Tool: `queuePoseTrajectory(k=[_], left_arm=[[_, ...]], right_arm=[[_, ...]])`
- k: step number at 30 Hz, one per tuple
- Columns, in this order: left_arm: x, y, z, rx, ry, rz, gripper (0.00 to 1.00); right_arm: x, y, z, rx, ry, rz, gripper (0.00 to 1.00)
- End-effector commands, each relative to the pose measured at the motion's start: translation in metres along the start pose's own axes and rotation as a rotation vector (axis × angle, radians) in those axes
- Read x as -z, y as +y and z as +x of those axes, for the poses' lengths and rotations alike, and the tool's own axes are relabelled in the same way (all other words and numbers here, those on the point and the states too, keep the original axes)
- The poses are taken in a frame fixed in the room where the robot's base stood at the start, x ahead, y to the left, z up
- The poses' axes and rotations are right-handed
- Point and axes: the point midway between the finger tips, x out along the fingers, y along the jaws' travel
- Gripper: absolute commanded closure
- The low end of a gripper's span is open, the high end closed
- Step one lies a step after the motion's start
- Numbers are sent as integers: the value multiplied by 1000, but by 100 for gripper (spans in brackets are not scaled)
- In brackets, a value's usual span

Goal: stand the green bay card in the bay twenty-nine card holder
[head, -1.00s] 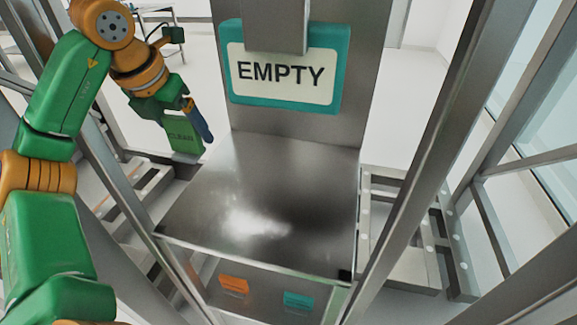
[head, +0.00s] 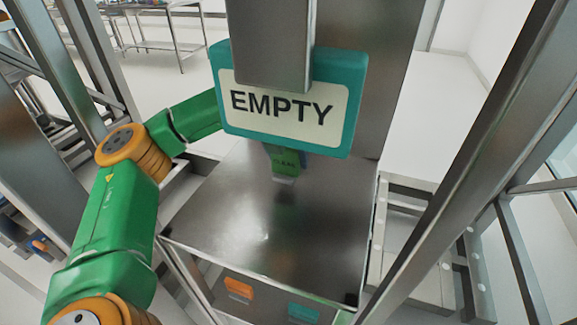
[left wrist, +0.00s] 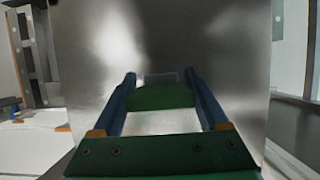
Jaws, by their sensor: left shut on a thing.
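A small pale, clear card holder (head: 283,180) shows on the plate right at the card's lower edge. I cannot tell whether the card stands inside it or just above or before it. My left gripper (left wrist: 160,77) is shut on the card, whose green edge (left wrist: 160,98) lies between the two blue fingers in the left wrist view. In the head view the sign hides most of this gripper. My right gripper is not in view.
The teal "EMPTY" sign (head: 290,103) hangs in front of my left forearm. The steel plate (head: 250,225) is otherwise bare. Orange (head: 238,289) and teal (head: 302,312) cards sit lower at the front. Metal posts (head: 470,130) flank the plate.

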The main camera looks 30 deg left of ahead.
Motion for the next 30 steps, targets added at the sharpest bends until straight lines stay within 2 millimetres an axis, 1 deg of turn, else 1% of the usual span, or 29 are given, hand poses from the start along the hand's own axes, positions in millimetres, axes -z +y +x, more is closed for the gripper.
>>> queuePoseTrajectory(k=[1, 3, 6, 12, 15, 16, 17, 18, 19, 25, 26, 28, 29, 30], left_arm=[[3, -3, 9, -3, 5, 2, 81], [8, -2, 20, -2, 5, 1, 81], [12, -2, 30, -1, 2, 0, 81], [12, -2, 32, 0, 1, 0, 81], [14, -2, 35, 0, 1, 0, 81], [14, -2, 35, -1, 2, 0, 20], [14, -2, 34, -1, 2, 0, 12], [13, -2, 33, -1, 2, 0, 1], [13, -2, 33, -1, 2, 0, 0], [13, -2, 32, -1, 2, 0, 0], [11, -2, 29, -1, 2, 0, 0], [12, -2, 22, 2, -1, 0, 0], [12, -2, 16, 1, -1, -1, 0], [12, -2, 5, 2, -4, 1, 0]], right_arm=[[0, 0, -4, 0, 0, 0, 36], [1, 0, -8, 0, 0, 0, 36], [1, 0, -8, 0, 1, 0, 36], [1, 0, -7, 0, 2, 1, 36], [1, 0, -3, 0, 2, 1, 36], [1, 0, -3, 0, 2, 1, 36], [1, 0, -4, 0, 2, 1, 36], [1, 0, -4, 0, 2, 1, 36], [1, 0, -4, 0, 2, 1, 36], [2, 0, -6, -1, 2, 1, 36], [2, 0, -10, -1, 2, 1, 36], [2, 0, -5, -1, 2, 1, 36], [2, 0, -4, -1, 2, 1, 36], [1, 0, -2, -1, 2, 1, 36]])
